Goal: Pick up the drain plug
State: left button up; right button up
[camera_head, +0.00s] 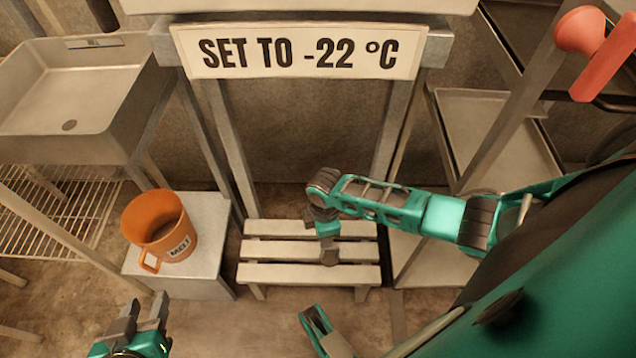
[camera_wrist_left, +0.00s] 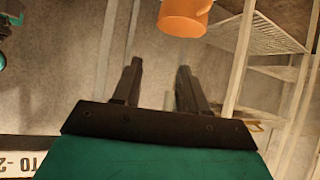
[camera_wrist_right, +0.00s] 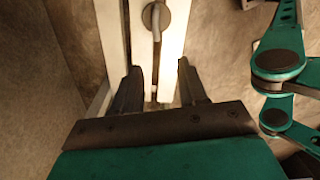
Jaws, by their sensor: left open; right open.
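A round grey metal disc with a bent stem (camera_wrist_right: 156,16), which looks like the drain plug, lies on a pale slat in the right wrist view. It is beyond my right gripper's (camera_wrist_right: 158,68) open, empty fingers and apart from them. In the head view my right gripper (camera_head: 328,254) points down over the slatted bench (camera_head: 268,272); I cannot make out the plug there. My left gripper (camera_head: 145,312) is open and empty at the lower left, in front of the low stand with the orange mug. Its spread fingers also show in the left wrist view (camera_wrist_left: 160,66).
An orange mug (camera_head: 160,228) stands on a low stand (camera_head: 212,225) left of the bench. A metal sink (camera_head: 75,85) is at upper left, above a wire rack (camera_head: 60,205). Metal shelving (camera_head: 500,125) stands at right. A temperature sign (camera_head: 300,52) hangs above the bench.

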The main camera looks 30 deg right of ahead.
aim_at(323, 250)
jog(key=f+b, duration=0.1)
jog(key=f, duration=0.1)
jog(key=f+b, duration=0.2)
jog(key=f, duration=0.1)
jog(key=f+b, duration=0.1)
jog(key=f, duration=0.1)
jog(key=shift+w+d+f, duration=0.1)
jog(key=shift+d+f, duration=0.1)
jog(key=shift+d, duration=0.05)
jog(key=shift+f+b, duration=0.4)
jog(key=f+b, duration=0.1)
jog(key=f, duration=0.1)
jog(key=f+b, duration=0.2)
jog(key=shift+w+a+f, duration=0.1)
jog(key=shift+w+f, duration=0.05)
jog(key=shift+w, duration=0.05)
jog(key=shift+f, duration=0.2)
pick_arm(q)
jog(key=shift+h, duration=0.3)
jog(key=f, duration=0.1)
jog(key=d+f, duration=0.1)
jog(key=f, duration=0.2)
jog(key=shift+w+d+f, duration=0.3)
jog(key=shift+d+f, duration=0.05)
jog(key=shift+d, duration=0.05)
jog(key=shift+a+f, duration=0.1)
pick_arm(e)
grip_shut()
